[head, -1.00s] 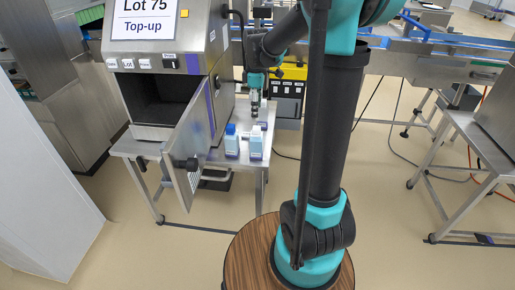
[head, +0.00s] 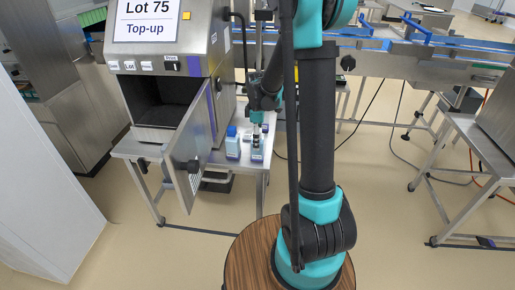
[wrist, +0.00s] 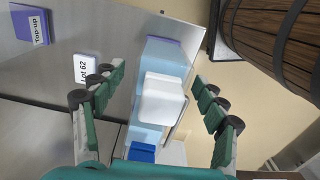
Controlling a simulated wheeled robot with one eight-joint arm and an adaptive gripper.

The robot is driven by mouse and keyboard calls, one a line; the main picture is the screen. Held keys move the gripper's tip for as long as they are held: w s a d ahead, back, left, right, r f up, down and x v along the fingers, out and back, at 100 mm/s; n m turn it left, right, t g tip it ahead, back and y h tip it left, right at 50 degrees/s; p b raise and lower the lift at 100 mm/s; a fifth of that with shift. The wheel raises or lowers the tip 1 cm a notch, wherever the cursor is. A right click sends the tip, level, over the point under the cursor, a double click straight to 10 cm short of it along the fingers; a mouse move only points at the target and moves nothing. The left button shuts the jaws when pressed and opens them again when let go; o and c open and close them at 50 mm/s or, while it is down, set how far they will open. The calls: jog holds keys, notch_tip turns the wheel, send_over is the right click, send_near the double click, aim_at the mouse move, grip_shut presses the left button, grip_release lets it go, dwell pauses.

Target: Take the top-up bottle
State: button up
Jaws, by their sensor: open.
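My gripper (wrist: 160,78) is open, with its fingers on either side of a pale blue bottle (wrist: 168,62) with a white cap and a purple band. I cannot tell whether the fingers touch it, and no writing on it is readable. In the head view my gripper (head: 256,133) points down over this bottle (head: 257,154) on the steel table. A similar bottle (head: 232,148) with a blue cap stands just to its left; its blue cap (wrist: 142,152) shows low in the wrist view.
The machine (head: 165,60) carries a sign (head: 146,20) reading "Lot 75 Top-up". Its open door (head: 188,160) stands left of the bottles. On the table lie a purple "top-up" card (wrist: 32,24) and a white "Lot 62" card (wrist: 87,68). A conveyor (head: 420,60) runs behind.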

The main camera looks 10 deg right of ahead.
aim_at(255, 156)
notch_tip(255, 156, down, 4)
jog(key=shift+f, duration=0.1)
jog(key=c, duration=1.6)
jog(key=shift+o, duration=0.2)
